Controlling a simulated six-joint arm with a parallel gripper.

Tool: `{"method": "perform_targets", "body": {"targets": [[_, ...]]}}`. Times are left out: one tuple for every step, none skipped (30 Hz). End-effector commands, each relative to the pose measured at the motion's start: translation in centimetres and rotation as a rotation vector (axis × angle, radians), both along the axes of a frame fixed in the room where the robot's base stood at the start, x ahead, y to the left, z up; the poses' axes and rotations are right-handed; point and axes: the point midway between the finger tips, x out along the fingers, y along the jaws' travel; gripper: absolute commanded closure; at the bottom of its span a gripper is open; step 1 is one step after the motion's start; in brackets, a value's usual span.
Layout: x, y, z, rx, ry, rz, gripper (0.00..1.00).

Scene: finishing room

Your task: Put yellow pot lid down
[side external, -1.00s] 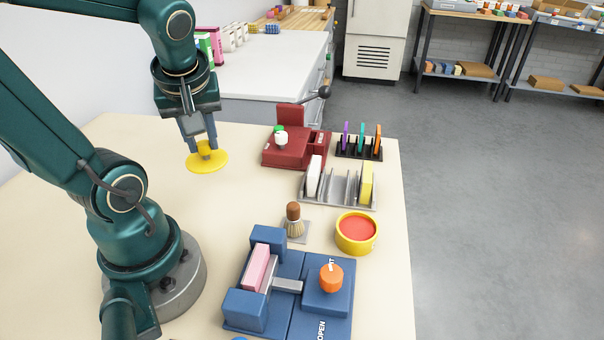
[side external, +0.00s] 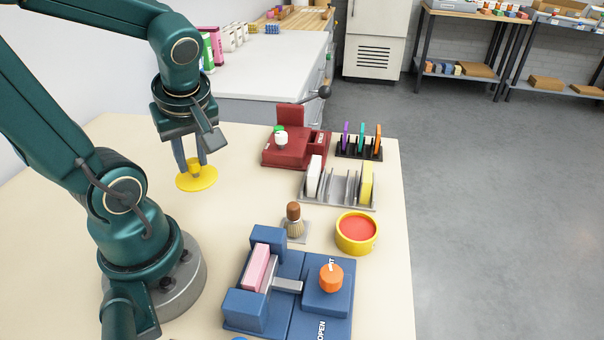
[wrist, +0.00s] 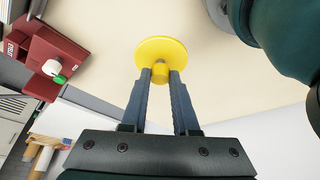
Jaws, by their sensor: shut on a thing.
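The yellow pot lid (side external: 197,179) is a flat round disc with a short knob on top. My gripper (side external: 194,165) is shut on the knob, above the left part of the cream table. In the wrist view the lid (wrist: 161,50) sits at the tips of my gripper (wrist: 160,76), with the knob between the fingers. Whether the lid touches the table I cannot tell. The yellow pot (side external: 356,236), with red contents, stands uncovered near the table's right edge.
The blue fixture (side external: 290,285) holds a pink block at the front. A brush (side external: 294,221), a grey rack (side external: 338,188), a dark red device (side external: 295,147) and a black rack (side external: 359,149) stand to the right. The table (side external: 215,225) is clear around the lid.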

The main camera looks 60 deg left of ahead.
Motion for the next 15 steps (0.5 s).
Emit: {"method": "perform_targets", "body": {"targets": [[0.3,-0.5,-0.4,0.000,0.006,-0.012,1.00],[0.5,-0.7,-0.5,0.001,0.005,-0.013,1.00],[0.9,-1.0,-0.8,0.000,0.006,-0.013,1.00],[1.2,-1.3,-1.1,-0.001,0.006,-0.013,1.00],[1.4,-1.6,-1.3,-0.001,0.006,-0.013,1.00],[1.7,-2.0,-1.6,0.000,0.006,-0.013,1.00],[1.9,-2.2,-1.8,0.001,0.007,-0.013,1.00],[2.2,-2.5,-2.0,0.002,0.007,-0.013,1.00],[2.6,-2.9,-2.3,0.001,0.008,-0.013,1.00],[2.9,-3.2,-2.6,0.001,0.007,-0.012,1.00],[3.1,-3.5,-2.8,0.001,0.007,-0.011,1.00],[3.5,-4.0,-3.2,0.002,0.007,-0.011,1.00],[3.7,-4.3,-3.4,0.002,0.007,-0.011,1.00],[4.0,-4.5,-3.6,0.002,0.005,-0.010,1.00],[4.3,-4.7,-3.8,0.002,0.004,-0.007,1.00]]}}
